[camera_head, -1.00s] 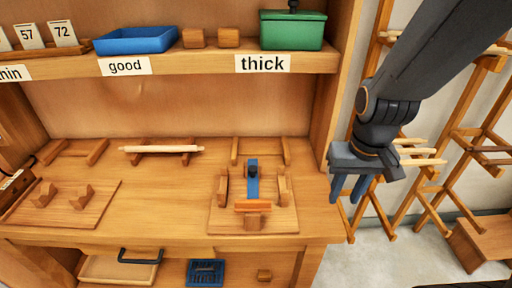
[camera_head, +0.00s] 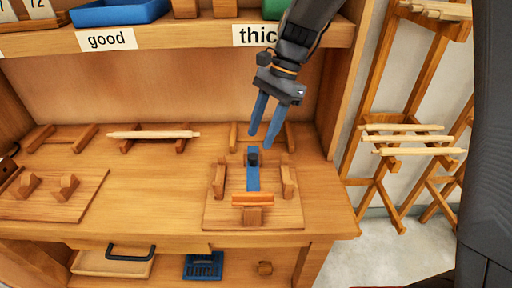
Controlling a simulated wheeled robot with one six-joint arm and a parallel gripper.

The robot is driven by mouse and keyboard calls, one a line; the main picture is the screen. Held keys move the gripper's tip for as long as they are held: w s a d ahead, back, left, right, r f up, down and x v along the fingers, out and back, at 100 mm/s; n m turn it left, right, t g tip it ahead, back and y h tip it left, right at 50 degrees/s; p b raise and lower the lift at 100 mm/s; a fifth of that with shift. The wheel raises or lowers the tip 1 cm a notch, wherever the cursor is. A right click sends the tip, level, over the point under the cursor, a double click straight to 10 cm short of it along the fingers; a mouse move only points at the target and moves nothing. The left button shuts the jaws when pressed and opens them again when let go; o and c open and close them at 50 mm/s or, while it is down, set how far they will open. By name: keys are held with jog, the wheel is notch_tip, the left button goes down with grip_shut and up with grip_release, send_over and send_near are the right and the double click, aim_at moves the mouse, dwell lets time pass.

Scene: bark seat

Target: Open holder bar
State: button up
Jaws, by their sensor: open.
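The holder bar (camera_head: 253,172) is a blue strip with a dark knob near its far end. It lies lengthwise over a wooden holder (camera_head: 289,181) on a square board at the right of the bench, between upright wooden blocks. An orange-brown block sits at its near end. My gripper (camera_head: 264,136) points down above the far end of the bar, with its two blue fingers apart and nothing between them. The fingertips appear close to the knob but not touching it; the exact height gap is hard to tell.
A pale rod (camera_head: 154,134) rests on two wooden supports at the back of the bench. A second board (camera_head: 50,196) with wooden blocks lies at the left. The shelf (camera_head: 205,40) with labels overhangs behind my gripper. Wooden racks (camera_head: 400,130) with rods stand at the right.

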aim_at(253, 155)
jog(key=shift+p+x, duration=0.3)
jog(key=shift+x, duration=2.3)
jog(key=shift+d, duration=0.1)
jog(key=shift+r, duration=0.1)
grip_shut()
